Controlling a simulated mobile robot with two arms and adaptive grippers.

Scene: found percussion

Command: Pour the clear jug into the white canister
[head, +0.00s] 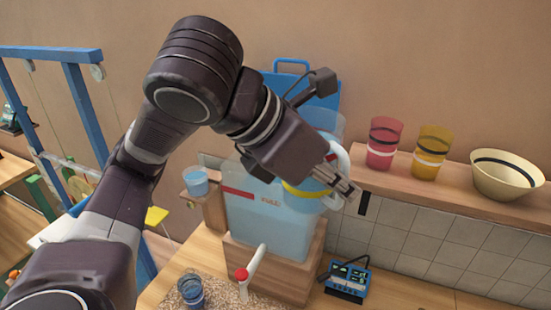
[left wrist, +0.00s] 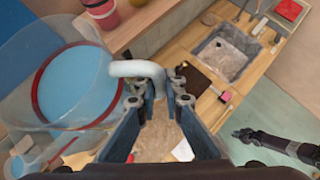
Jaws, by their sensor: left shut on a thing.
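The clear jug (head: 300,192), with a yellow band, is partly hidden behind my left gripper (head: 346,188). The gripper is shut on its white handle, which also shows between the fingers in the left wrist view (left wrist: 140,69). The jug is up at the top of a large pale-blue translucent tank (head: 262,232) with a red label and white tap; I cannot tell whether they touch. In the left wrist view a clear wall and a red-ringed blue surface show left of the handle. No plainly white canister stands out. My right gripper (left wrist: 243,134) is small in the left wrist view, its jaws unclear.
A shelf (head: 450,205) at right holds a red cup (head: 383,143), a yellow cup (head: 431,152) and a cream bowl (head: 506,175). A blue cup (head: 191,290) and a small blue device (head: 346,281) are on the counter. A blue frame (head: 84,105) stands at left.

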